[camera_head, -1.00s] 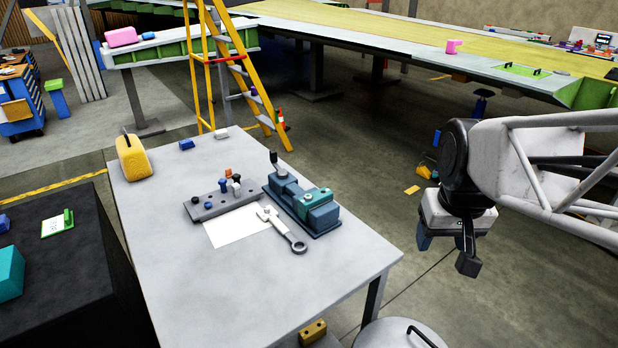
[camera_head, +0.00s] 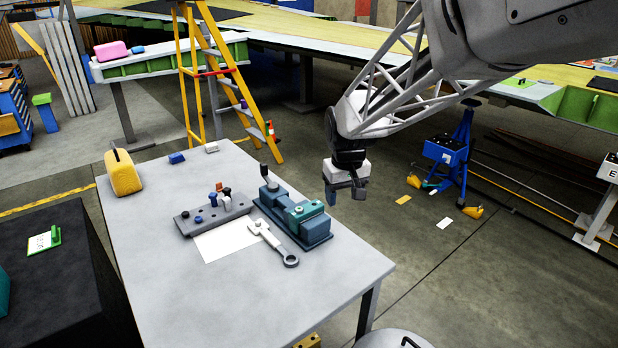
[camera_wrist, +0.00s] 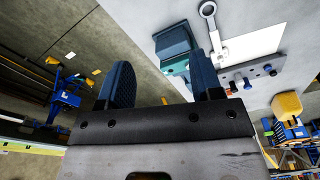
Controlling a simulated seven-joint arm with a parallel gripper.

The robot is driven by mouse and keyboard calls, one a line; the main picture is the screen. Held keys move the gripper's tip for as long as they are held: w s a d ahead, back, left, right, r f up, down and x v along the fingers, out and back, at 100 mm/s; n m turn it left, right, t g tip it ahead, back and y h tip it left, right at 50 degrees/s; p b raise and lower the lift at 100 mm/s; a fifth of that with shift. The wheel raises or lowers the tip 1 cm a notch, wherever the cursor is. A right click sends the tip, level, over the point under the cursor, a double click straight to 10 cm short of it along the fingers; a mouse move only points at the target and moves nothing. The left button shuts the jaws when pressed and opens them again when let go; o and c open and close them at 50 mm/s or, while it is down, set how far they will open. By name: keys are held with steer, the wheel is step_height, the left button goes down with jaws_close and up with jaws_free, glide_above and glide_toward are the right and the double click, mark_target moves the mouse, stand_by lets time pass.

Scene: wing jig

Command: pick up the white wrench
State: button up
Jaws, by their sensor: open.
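The white wrench (camera_head: 270,240) lies on the grey table (camera_head: 240,300), with its pale head on the edge of a white sheet (camera_head: 228,240) and its grey ring end toward the table's front right. It lies just in front of the teal vise (camera_head: 296,214). The wrench also shows near the top of the wrist view (camera_wrist: 212,25). My gripper (camera_head: 345,195) is open and empty. It hangs beyond the table's right edge, to the right of the vise and above the wrench's height. In the wrist view its two blue fingers (camera_wrist: 160,82) stand apart.
A grey block with several pegs (camera_head: 213,212) stands left of the vise. A yellow object (camera_head: 122,173) sits at the table's far left corner. A yellow ladder (camera_head: 190,80) stands behind the table. The table's front is clear.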

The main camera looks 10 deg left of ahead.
steer(key=w+a+f+n, duration=0.2)
steer(key=w+a+f, duration=0.65)
steer(key=a, duration=0.35)
steer(key=n+g, duration=0.1)
steer(key=n, duration=0.1)
glide_above(269, 235)
steer(key=f, duration=1)
steer(key=shift+d+f, duration=0.2)
steer(key=shift+f, duration=0.05)
steer(key=shift+w+a+f, duration=0.1)
steer(key=shift+a+f, duration=0.15)
steer(key=shift+f, duration=0.1)
steer(key=shift+f, duration=1.2)
steer(key=shift+f, duration=0.1)
steer(key=shift+f, duration=2.5)
